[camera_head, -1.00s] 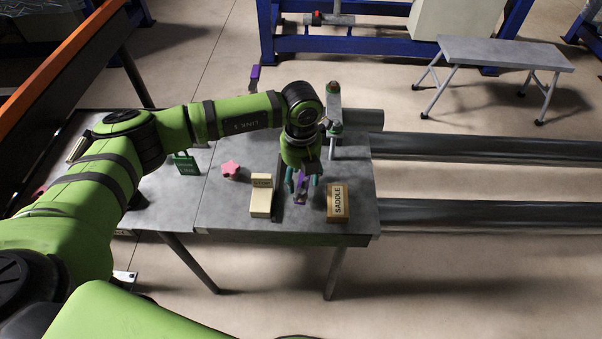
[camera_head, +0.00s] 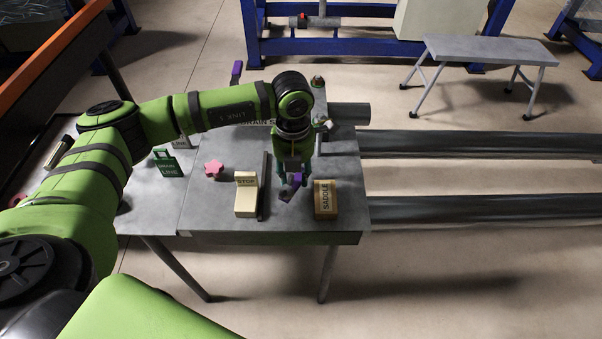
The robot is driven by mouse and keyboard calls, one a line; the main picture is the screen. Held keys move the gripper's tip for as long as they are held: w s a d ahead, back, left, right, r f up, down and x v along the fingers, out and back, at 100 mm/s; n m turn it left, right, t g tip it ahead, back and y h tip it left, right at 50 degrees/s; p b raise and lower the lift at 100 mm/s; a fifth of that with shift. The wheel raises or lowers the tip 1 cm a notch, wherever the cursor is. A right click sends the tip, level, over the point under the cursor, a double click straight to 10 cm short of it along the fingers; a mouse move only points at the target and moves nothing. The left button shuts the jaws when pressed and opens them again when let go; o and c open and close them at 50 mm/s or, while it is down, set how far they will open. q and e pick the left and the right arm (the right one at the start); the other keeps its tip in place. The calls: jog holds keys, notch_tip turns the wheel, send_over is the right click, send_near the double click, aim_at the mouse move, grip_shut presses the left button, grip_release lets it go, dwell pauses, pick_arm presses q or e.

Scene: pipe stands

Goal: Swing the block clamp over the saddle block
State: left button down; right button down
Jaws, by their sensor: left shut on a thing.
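The saddle block (camera_head: 325,200) is a tan block labelled SADDLE near the table's front right. My left gripper (camera_head: 291,182) points down just left of it, shut on a purple handle (camera_head: 291,188), which I take to be the block clamp's. The handle is tilted; its lower end shows below the fingers, left of the saddle block and apart from it. The fingers and wrist hide the rest of it, so I cannot tell how it joins the clamp. My right gripper is not in view.
A cream block labelled STOP (camera_head: 246,195) and a dark upright-running bar (camera_head: 264,185) are left of the gripper. Pipes (camera_head: 460,145) extend right. The table's front edge is close.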

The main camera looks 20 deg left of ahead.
pick_arm(q)
jog(key=c, duration=0.8)
grip_release()
notch_tip(320, 180, up, 12)
